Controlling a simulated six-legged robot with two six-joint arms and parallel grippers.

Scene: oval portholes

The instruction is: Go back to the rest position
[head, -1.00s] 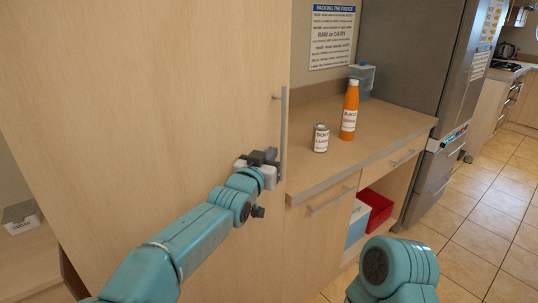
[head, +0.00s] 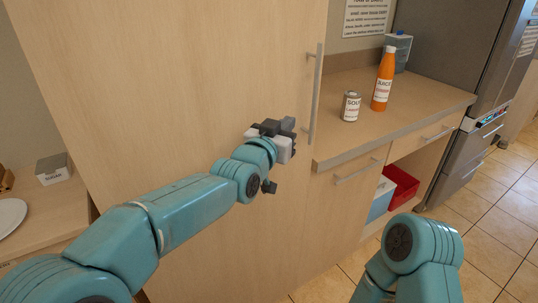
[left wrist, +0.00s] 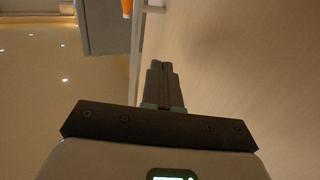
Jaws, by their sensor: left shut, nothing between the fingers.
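My left gripper (head: 288,126) is in front of the tall wooden cabinet door (head: 200,70), just left of its vertical bar handle (head: 315,95). Its fingers are shut with nothing between them. In the left wrist view the closed fingers (left wrist: 162,75) lie beside the pale wooden door surface (left wrist: 240,60), with the handle bar (left wrist: 136,50) just to their left. The fingers look apart from the handle. My right arm shows at the lower right of the head view, but its gripper is out of the picture.
Right of the door, a counter (head: 420,108) holds a can (head: 351,106), an orange juice bottle (head: 383,80) and a blue container (head: 398,50). Below are a red bin (head: 400,187) and a blue one (head: 381,200). A sugar box (head: 53,170) and plate (head: 10,215) stand left. A fridge (head: 450,50) stands right.

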